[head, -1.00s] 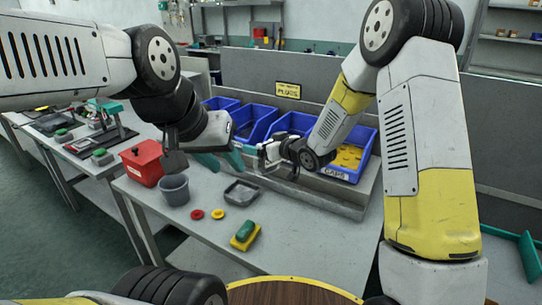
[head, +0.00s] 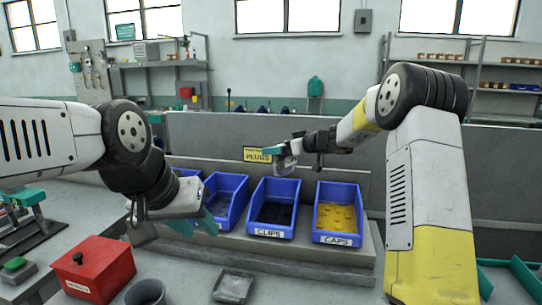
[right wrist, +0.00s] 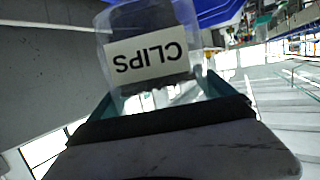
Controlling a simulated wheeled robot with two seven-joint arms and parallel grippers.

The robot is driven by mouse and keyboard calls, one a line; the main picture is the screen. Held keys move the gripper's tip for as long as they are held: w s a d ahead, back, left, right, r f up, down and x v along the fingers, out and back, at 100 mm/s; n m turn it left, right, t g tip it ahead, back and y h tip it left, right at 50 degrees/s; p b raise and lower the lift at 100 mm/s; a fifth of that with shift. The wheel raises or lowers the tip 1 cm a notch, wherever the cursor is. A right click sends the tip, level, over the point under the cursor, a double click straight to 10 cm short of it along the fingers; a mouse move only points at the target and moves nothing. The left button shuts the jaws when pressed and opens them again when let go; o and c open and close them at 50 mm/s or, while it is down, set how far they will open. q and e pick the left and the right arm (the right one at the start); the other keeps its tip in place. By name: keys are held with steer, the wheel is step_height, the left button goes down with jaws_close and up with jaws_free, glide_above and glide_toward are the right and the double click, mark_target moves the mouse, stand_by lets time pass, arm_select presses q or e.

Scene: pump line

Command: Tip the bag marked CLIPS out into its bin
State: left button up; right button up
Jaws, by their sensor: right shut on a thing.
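My right gripper (head: 290,148) is shut on the clear bag marked CLIPS (right wrist: 145,55), whose white label fills the middle of the right wrist view. In the head view the bag is a small, pale grey shape (head: 284,164) above the bins. The blue bin labelled CLIPS (head: 270,233) stands below it, with dark contents. The gap between bag and bin is hard to judge. My left gripper (head: 206,214) is in front of the bins at left, its teal fingertips pointing down; the gap between its fingers does not show clearly.
The blue CAPS bin (head: 336,239) with yellow caps stands right of the CLIPS bin; other blue bins (head: 226,192) stand left. A yellow PLUGS sign (head: 257,155) is behind. A red box (head: 93,268), a grey cup (head: 145,291) and a dark tray (head: 233,286) are nearer me.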

step_height(320, 180, down, 8)
steer(key=w+n+t+h, duration=0.15)
steer(key=n+t, duration=0.25)
steer(key=n, duration=0.5)
steer(key=s+n+t, duration=0.1)
steer(key=n, duration=0.3)
steer(key=s+a+n+t+y, duration=0.1)
steer(key=n, duration=0.3)
steer(key=s+a+n, duration=0.1)
steer(key=n, duration=0.2)
steer(key=shift+s+n+t+y, duration=0.25)
steer(key=shift+s+n+t, duration=0.1)
steer(key=shift+n+t, duration=0.05)
stand_by(1.4)
